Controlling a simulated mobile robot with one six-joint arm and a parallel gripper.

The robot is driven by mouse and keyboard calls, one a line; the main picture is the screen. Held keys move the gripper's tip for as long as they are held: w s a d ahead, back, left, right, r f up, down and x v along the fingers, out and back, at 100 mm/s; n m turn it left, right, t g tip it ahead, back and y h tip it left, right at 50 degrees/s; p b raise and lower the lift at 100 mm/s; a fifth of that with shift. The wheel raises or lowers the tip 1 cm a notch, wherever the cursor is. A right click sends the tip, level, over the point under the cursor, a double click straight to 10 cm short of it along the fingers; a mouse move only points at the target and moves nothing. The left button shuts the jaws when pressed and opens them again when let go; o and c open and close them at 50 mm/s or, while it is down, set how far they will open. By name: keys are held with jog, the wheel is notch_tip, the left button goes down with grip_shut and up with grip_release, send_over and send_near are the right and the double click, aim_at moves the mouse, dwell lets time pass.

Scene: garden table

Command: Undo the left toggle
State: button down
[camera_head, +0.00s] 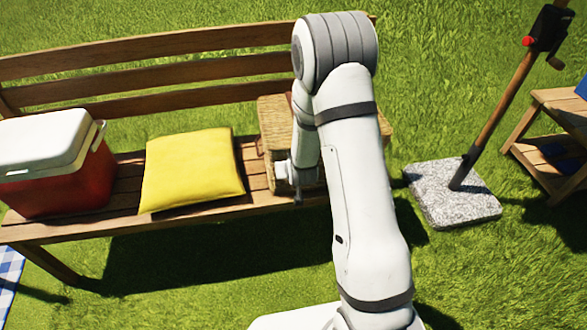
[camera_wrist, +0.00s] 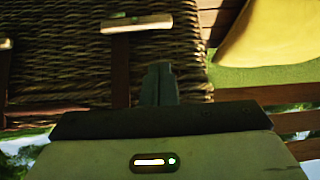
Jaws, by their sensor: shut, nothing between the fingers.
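A wicker basket (camera_head: 276,112) stands on the bench, partly hidden behind my arm. In the wrist view the wicker (camera_wrist: 62,75) fills the upper left. A pale bar-shaped toggle (camera_wrist: 137,23) lies across a brown strap (camera_wrist: 120,72) on it, on the side nearer the yellow cushion. A second pale toggle (camera_wrist: 5,43) is cut off at the left edge. My gripper (camera_wrist: 160,72) is shut and empty, in front of the wicker and apart from the first toggle in the picture. In the head view its fingertips (camera_head: 298,199) are low at the basket's front.
A yellow cushion (camera_head: 192,169) lies left of the basket on the wooden bench (camera_head: 125,172). A red cooler with a white lid (camera_head: 45,138) stands farther left. A pole in a stone base (camera_head: 452,202) and a small wooden table (camera_head: 560,98) stand right.

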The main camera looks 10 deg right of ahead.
jog(key=f, duration=0.4)
jog(key=shift+w+f, duration=0.35)
jog(key=shift+f, duration=0.05)
jog(key=shift+d+b, duration=0.25)
jog(key=shift+b, duration=0.1)
